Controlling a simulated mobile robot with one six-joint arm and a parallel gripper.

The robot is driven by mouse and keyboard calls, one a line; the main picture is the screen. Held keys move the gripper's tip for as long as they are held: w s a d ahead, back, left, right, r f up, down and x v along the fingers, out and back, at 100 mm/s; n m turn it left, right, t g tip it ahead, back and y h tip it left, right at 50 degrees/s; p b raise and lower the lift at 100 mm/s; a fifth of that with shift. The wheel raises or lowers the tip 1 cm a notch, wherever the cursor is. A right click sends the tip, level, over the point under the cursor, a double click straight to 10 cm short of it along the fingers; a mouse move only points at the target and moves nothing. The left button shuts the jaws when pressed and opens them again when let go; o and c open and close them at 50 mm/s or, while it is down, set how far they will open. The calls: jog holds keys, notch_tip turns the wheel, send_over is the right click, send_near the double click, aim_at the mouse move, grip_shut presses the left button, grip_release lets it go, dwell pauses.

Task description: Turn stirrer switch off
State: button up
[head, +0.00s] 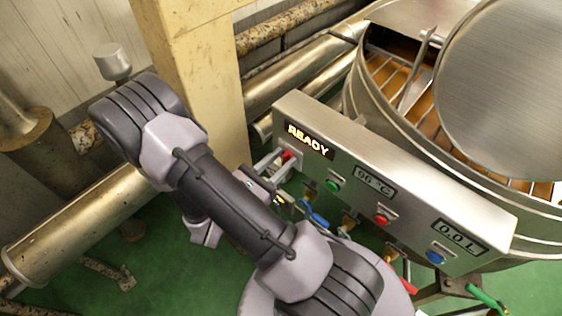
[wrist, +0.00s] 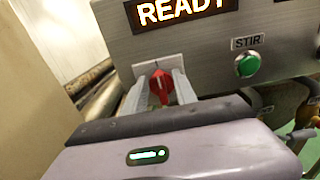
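The control panel (head: 400,190) faces me at a slant on the kettle's front. A red rotary knob (wrist: 160,86) on a pale plate sits below the lit READY display (head: 310,140); it also shows in the head view (head: 288,155). Its handle points roughly upright. My gripper (wrist: 161,84) is at this knob, with one finger on each side. The fingers look apart, with small gaps beside the knob, so it does not look gripped. A green button (wrist: 247,65) labelled STIR is to the right; it also shows in the head view (head: 333,185).
Farther right on the panel are a temperature display (head: 374,181), a red button (head: 382,218), a 0.0 L display (head: 462,236) and a blue button (head: 436,257). Valve handles and pipes hang below the panel. A beige column (head: 195,70) stands close to the left.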

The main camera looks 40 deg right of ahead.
grip_shut()
jog(key=shift+r+n+p, duration=0.1)
jog(key=shift+n+p, duration=0.2)
jog(key=shift+p, duration=0.1)
jog(key=shift+w+r+n+p, duration=0.1)
jog(key=shift+n+p, duration=0.8)
jog(key=shift+p, duration=0.3)
jog(key=n+p, duration=0.2)
jog(key=n, duration=0.3)
jog(key=f+n+p, duration=0.1)
jog(key=n+p, duration=0.2)
jog(key=n, duration=0.2)
jog(key=w+n+p, duration=0.1)
jog(key=n+p, duration=0.1)
jog(key=n, duration=0.3)
jog(key=shift+f, duration=0.35)
jog(key=shift+n, duration=0.5)
